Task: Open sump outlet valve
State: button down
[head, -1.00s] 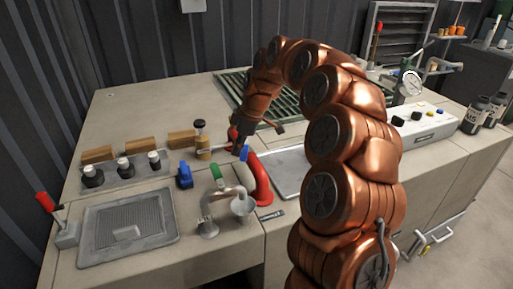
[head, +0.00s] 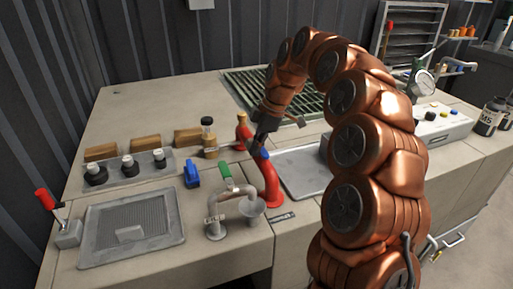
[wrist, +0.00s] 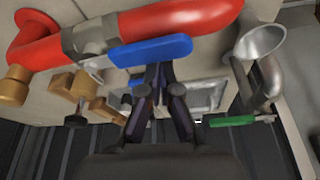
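A red bent pipe (head: 268,180) rises from the counter and carries a valve with a blue lever (wrist: 152,52). The lever also shows in the head view (head: 264,154), partly hidden by my gripper. My gripper (head: 256,147) is at the pipe's upper part. In the wrist view, its dark fingers (wrist: 160,68) are drawn together, with tips at the lever's edge. I cannot tell whether they touch it. Left of the red pipe, a grey pipe (head: 240,191) has a green lever (head: 226,172) and a funnel (head: 252,206). No readable label identifies the sump outlet.
A loose blue-handled piece (head: 192,174) stands left of the pipes. A metal sink (head: 302,172) is right of the red pipe.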

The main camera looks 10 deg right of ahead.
jog(key=shift+d, duration=0.25)
jog(key=a, duration=0.5)
jog(key=v, duration=1)
jog(key=shift+d+b, duration=0.25)
jog(key=shift+b, duration=0.05)
jog(key=shift+w, duration=0.1)
dwell(0.4)
